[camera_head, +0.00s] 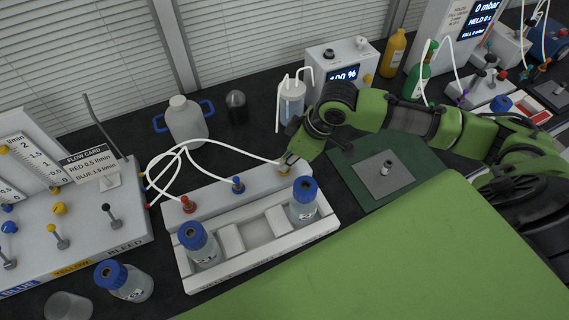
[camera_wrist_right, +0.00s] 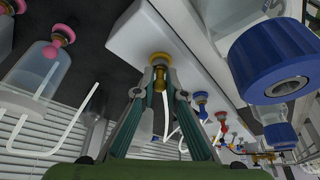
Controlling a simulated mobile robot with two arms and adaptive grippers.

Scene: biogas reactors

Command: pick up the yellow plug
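The yellow plug (camera_head: 283,170) sits at the right end of the white rail, mostly hidden by my right gripper (camera_head: 290,158). In the right wrist view the yellow plug (camera_wrist_right: 160,78) is between the two fingertips of my right gripper (camera_wrist_right: 160,74), which look closed on its sides. It is still at its yellow collar on the rail, and a white tube hangs from it. A blue plug (camera_head: 238,184) and a red plug (camera_head: 188,204) with white tubes sit along the same rail. My left gripper is not in view.
Blue-capped bottles (camera_head: 304,199) and (camera_head: 199,245) stand in the white rack just in front of the plugs. A flow panel (camera_head: 75,225) stands at left. A washing bottle with tubes (camera_head: 291,103) stands behind my right gripper. A green mat (camera_head: 345,165) lies at right.

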